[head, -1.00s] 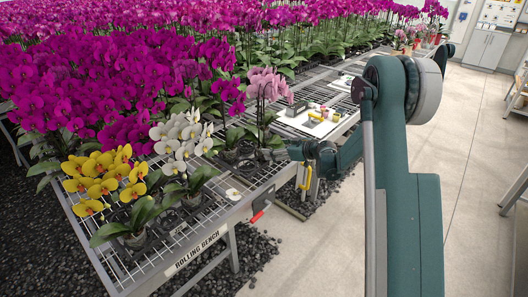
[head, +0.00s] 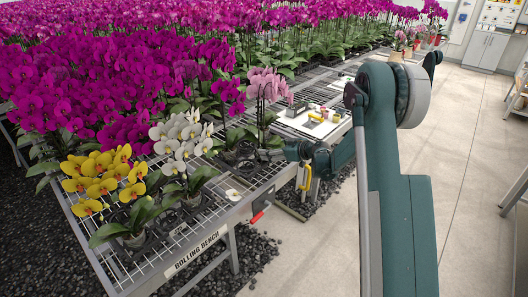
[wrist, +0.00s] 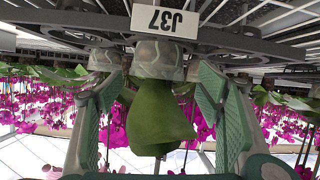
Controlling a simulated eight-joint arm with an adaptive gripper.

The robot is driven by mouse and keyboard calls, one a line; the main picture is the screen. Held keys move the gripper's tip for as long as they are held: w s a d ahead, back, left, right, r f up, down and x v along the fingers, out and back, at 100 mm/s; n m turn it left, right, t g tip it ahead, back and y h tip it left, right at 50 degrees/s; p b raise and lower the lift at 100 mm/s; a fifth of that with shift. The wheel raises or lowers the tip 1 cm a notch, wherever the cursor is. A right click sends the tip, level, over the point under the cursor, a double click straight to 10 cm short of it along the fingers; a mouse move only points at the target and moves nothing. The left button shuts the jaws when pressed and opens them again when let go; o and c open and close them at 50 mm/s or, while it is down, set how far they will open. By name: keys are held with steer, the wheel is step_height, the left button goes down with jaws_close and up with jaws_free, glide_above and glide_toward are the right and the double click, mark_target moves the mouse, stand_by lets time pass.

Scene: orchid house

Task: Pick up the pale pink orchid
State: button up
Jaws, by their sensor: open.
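The pale pink orchid (head: 266,84) stands upright on the rolling bench near its right edge, with a tall stem above green leaves. My gripper (head: 272,154) is low beside its pot, coming from the right; its fingertips are hard to make out there. In the wrist view, my gripper (wrist: 155,85) is open, with one finger on each side of a broad green leaf (wrist: 158,118). A clear pot with roots (wrist: 160,60) shows beyond the leaf, between the fingertips. I cannot tell whether the fingers touch it.
A white orchid (head: 184,132) and a yellow orchid (head: 98,178) stand on the bench to the left. Many magenta orchids (head: 60,85) crowd behind. A white tray with tools (head: 312,122) lies to the right.

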mark_target(261, 147)
steer(key=shift+b+x, duration=0.85)
steer(key=shift+x, duration=1.75)
steer(key=shift+w+r, duration=0.1)
steer(key=shift+r, duration=0.05)
steer(key=shift+d, duration=0.1)
steer(key=c, duration=1.1)
steer(key=shift+r, duration=0.1)
steer(key=shift+r+p, duration=1.25)
steer(key=shift+r, duration=3.65)
